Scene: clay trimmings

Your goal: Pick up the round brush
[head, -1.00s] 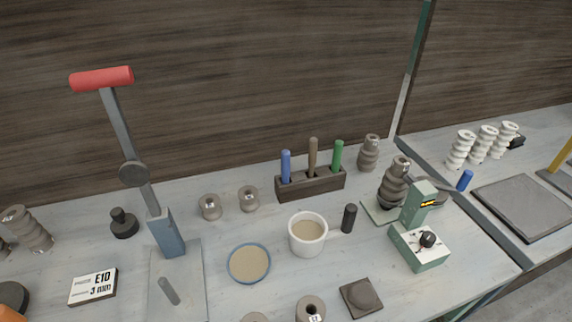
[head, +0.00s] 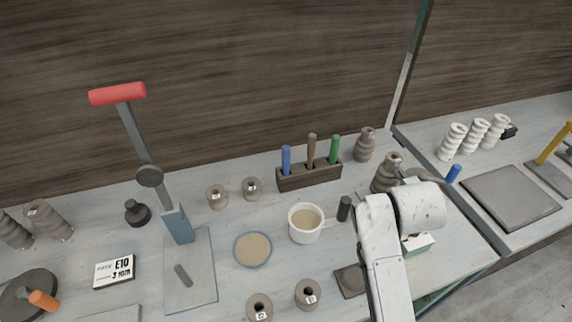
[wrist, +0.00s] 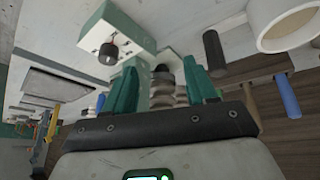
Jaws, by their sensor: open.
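A dark wooden rack (head: 309,177) at the back of the bench holds three upright handles: a blue one (head: 286,160), a brown one (head: 311,150) and a green one (head: 334,149). Their lower ends are hidden in the rack, so I cannot tell which is the round brush. The wrist view, tipped over, shows the blue handle (wrist: 287,95) at the right. My gripper (wrist: 160,88) is open, its green fingers apart with nothing held between them. In the head view my arm stands at the right, front of the rack, and hides the fingers.
A white mug (head: 304,234) and a black cylinder (head: 344,208) stand in front of the rack. Ribbed grey pieces (head: 386,173) and a green device (head: 418,243) are near my arm. A lever press (head: 178,224) stands left.

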